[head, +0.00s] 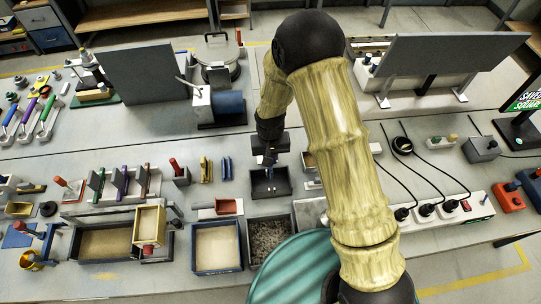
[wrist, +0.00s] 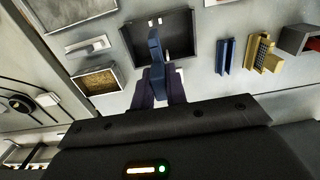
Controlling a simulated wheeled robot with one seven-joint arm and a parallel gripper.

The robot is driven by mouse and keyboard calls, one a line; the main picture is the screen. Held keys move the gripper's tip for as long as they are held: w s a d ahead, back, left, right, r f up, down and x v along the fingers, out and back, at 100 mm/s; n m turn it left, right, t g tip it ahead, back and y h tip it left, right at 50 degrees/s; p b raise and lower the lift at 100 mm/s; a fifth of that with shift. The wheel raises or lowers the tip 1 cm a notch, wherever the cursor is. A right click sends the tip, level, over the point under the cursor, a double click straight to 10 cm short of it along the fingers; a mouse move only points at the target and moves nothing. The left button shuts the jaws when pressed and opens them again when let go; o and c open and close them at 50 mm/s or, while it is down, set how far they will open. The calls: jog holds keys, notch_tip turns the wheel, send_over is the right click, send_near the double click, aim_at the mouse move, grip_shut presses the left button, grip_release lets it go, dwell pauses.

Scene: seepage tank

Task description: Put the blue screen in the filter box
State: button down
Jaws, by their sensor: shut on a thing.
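My gripper (head: 269,158) points down over an open dark box (head: 285,187) in the middle of the bench. In the wrist view its two dark fingers (wrist: 158,88) are shut on a narrow blue piece, which I take to be the blue screen (wrist: 155,48). The screen is seen nearly edge-on and stands out beyond the fingertips. The same dark box, probably the filter box, shows in the wrist view (wrist: 180,36), with the screen overlapping its opening. I cannot tell how far the screen is above the box or inside it.
A blue slotted holder (wrist: 226,55) and a yellow one (wrist: 262,54) stand beside the box. On its other side are a small tray of grains (wrist: 97,79) and a pale handle (wrist: 88,46). A gravel tray (head: 252,262) and a sand tray (head: 217,270) lie nearer me.

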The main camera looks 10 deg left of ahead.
jog(key=shift+f, duration=0.1)
jog(key=shift+f+b, duration=2.2)
jog(key=shift+f, duration=0.65)
jog(key=shift+f+b, duration=2.05)
jog(key=shift+f, duration=0.55)
jog(key=c, duration=1.3)
grip_release()
jog(key=shift+c, duration=0.2)
notch_tip(320, 180, up, 18)
jog(key=b, duration=0.3)
jog(key=shift+f, duration=0.25)
